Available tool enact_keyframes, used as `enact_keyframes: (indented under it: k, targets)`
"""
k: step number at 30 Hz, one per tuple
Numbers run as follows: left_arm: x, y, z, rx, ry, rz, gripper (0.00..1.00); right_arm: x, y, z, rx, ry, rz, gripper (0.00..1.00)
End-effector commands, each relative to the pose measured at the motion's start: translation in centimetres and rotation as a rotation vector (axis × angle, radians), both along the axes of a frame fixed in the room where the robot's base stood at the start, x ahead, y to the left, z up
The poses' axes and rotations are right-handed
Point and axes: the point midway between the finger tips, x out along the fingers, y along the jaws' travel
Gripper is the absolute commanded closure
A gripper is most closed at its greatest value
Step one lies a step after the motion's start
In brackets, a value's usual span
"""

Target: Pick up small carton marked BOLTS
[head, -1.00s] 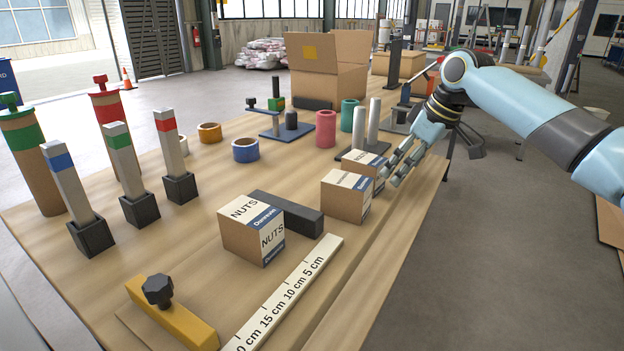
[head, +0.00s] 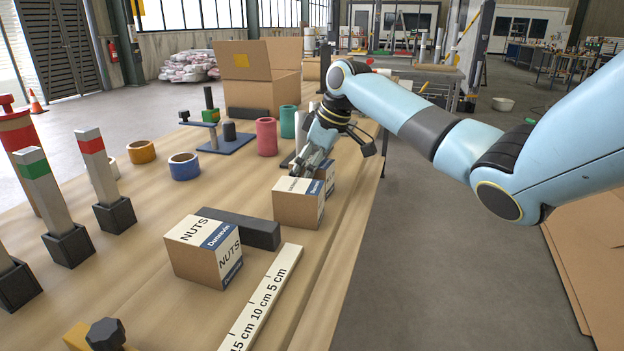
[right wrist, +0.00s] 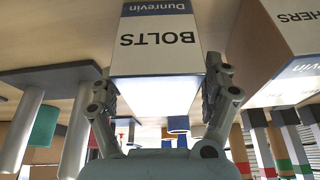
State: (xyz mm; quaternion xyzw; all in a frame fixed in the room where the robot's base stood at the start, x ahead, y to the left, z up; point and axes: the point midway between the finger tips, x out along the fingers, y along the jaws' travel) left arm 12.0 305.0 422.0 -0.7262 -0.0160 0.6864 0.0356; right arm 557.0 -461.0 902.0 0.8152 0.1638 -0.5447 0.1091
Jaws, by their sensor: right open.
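The small carton marked BOLTS (right wrist: 158,40) shows upside down in the right wrist view, with a white label and a blue Dunrevin band. In the head view it (head: 328,176) is partly hidden behind a nearer carton and my gripper. My right gripper (right wrist: 164,88) is open, with one finger on each side of the BOLTS carton in the wrist picture; I cannot tell whether they touch it. In the head view this gripper (head: 305,168) points down just over the carton. My left gripper is not in view.
A similar carton (head: 298,208), its label ending in HERS (right wrist: 290,50), stands close beside it. A NUTS carton (head: 203,255), a dark block (head: 240,228) and a ruler (head: 262,300) lie nearer. Pink (head: 266,136) and green (head: 288,121) rolls and a large open box (head: 262,85) stand behind.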

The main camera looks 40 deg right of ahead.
Motion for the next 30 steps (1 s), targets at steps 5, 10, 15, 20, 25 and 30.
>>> enact_keyframes:
  k: [5, 10, 15, 20, 25, 30]
  targets:
    - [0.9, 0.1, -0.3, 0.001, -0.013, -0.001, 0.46, 0.6, 0.3, -1.5, 0.000, 0.000, 0.001, 0.17]
    - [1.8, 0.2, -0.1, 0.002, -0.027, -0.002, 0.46, 0.6, 0.3, -1.5, -0.001, -0.001, 0.001, 0.17]
    - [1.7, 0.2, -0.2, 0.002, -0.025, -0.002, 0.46, 0.6, 0.3, -1.5, -0.001, -0.001, 0.001, 0.34]
    - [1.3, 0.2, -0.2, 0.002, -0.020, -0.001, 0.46, 0.6, 0.2, -1.5, -0.001, -0.001, 0.001, 0.55]
    - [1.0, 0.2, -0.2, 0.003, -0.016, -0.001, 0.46, 0.6, 0.2, -1.5, -0.001, -0.001, 0.001, 0.77]
    - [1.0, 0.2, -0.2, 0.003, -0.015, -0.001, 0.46, 0.6, 0.2, -1.4, -0.001, -0.001, 0.001, 0.91]
